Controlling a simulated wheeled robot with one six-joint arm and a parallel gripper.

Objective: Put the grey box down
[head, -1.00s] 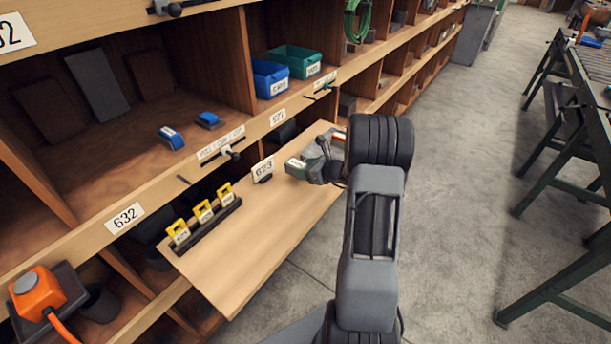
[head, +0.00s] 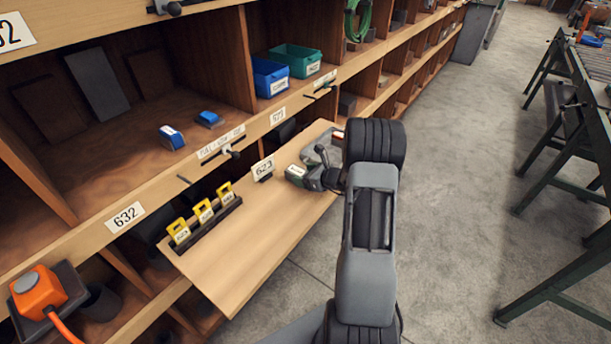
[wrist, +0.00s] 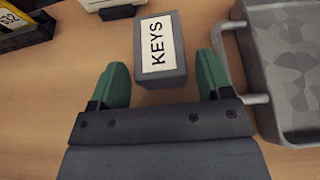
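The grey box (wrist: 174,78), with a white KEYS label on top, rests on the fold-out wooden board in the wrist view. In the head view its pale label (head: 297,171) shows beside my gripper, and the rest is mostly hidden. My gripper (wrist: 163,68) has its two green fingers apart, one on each side of the box's near part. A narrow strip of wood shows between each finger and the box. In the head view my gripper (head: 310,178) is low over the far part of the board, partly hidden by my arm.
A grey metal tray (wrist: 285,60) with a handle lies close to the right finger. A 623 sign (head: 263,168) stands left of the box. A black rack (head: 207,227) with yellow tags stands at the board's left edge. The board's near part (head: 238,270) is clear.

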